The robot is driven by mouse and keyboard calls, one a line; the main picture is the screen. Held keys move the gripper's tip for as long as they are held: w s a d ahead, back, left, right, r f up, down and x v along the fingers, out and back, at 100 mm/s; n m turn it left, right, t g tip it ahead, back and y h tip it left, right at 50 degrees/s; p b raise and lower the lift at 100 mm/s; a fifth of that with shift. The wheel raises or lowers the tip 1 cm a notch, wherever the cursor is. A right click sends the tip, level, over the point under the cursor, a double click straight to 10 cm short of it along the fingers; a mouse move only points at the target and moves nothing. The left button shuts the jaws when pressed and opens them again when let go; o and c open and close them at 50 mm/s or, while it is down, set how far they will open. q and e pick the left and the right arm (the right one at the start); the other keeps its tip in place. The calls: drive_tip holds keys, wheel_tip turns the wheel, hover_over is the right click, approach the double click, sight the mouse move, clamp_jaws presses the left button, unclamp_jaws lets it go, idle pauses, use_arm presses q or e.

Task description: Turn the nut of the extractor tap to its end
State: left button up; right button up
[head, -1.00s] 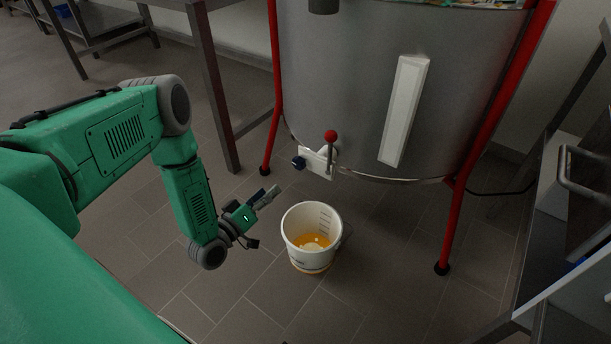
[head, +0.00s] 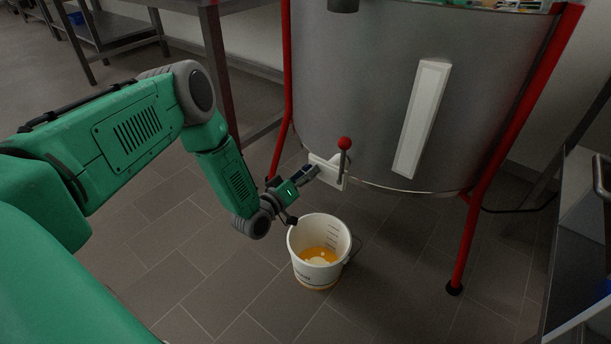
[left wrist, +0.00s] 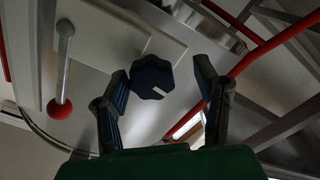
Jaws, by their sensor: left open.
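The extractor tap (head: 326,173) is a white fitting low on the steel drum, with a red-balled lever (head: 344,144). Its dark lobed nut (left wrist: 151,77) shows in the left wrist view, with a pale mark on one side. My left gripper (head: 312,172) is at the tap in the head view and hides the nut there. In the left wrist view its two fingers (left wrist: 163,97) are apart and empty. The nut lies beyond the fingertips, closer to the left finger; I cannot tell whether they touch. My right gripper is not in view.
A white bucket (head: 305,270) with amber liquid stands on the floor below the tap. The steel extractor drum (head: 375,90) rests on red legs (head: 469,235). A steel table (head: 218,75) stands behind my left arm. Tiled floor is clear at the front.

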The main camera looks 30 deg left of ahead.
use_arm(q)
drive_tip(key=shift+d+r, duration=0.1)
drive_tip(key=shift+d, duration=0.1)
drive_tip(key=shift+d+r, duration=0.1)
drive_tip(key=shift+d, duration=0.25)
drive_tip(key=c, duration=1.1)
drive_tip(key=shift+c, duration=0.2)
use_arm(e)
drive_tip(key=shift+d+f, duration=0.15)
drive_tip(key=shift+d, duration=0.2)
use_arm(q)
drive_tip(key=shift+a, duration=0.25)
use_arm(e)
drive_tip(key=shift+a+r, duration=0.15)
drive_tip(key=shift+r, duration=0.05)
